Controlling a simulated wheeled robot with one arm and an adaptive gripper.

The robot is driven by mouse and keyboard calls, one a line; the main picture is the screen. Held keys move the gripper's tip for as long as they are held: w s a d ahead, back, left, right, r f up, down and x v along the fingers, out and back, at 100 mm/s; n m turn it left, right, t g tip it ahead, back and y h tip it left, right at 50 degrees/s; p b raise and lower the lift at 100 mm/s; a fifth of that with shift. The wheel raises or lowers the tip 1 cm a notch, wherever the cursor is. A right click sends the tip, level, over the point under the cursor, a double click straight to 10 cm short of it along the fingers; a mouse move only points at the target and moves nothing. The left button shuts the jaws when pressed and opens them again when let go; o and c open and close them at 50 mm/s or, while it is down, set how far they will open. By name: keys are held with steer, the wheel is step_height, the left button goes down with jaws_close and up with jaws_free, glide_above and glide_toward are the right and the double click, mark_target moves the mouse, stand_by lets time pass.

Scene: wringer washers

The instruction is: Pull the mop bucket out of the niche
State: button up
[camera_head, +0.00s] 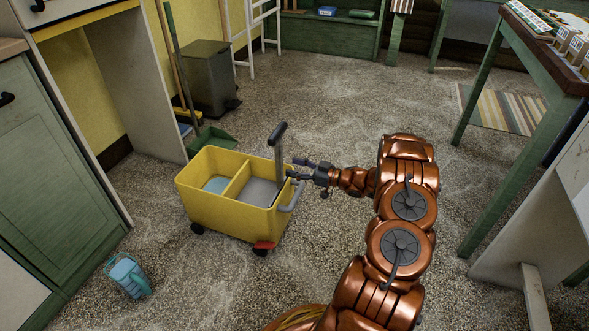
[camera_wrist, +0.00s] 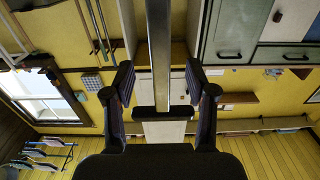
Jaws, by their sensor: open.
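The yellow mop bucket (camera_head: 232,222) stands upright on its casters on the open floor, to the right of the niche (camera_head: 82,85) under the counter. It has two compartments, one with bluish water and one grey. A grey post with a black grip, the lever (camera_head: 278,150), rises at its right end, beside a grey side handle (camera_head: 291,197). My gripper (camera_head: 293,169) is open just right of the lever, fingers pointing at it. In the wrist view the metal post (camera_wrist: 158,55) lies between the two fingers in the picture, with clearance on both sides; whether they reach around it, I cannot tell.
A grey bin (camera_head: 208,80), a broom and a green dustpan (camera_head: 210,143) stand behind the bucket. A blue jug (camera_head: 127,275) is on the floor at front left. A green table (camera_head: 490,85) stands at right.

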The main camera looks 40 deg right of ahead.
mark_target(282, 165)
stand_by(0.3)
steer(key=b+x, duration=0.2)
steer(key=x, duration=0.4)
steer(key=shift+w+a+f, duration=0.15)
steer(key=shift+w, duration=0.05)
steer(key=shift+w+a, duration=0.35)
steer(key=shift+w, duration=0.2)
jaws_close()
stand_by(0.4)
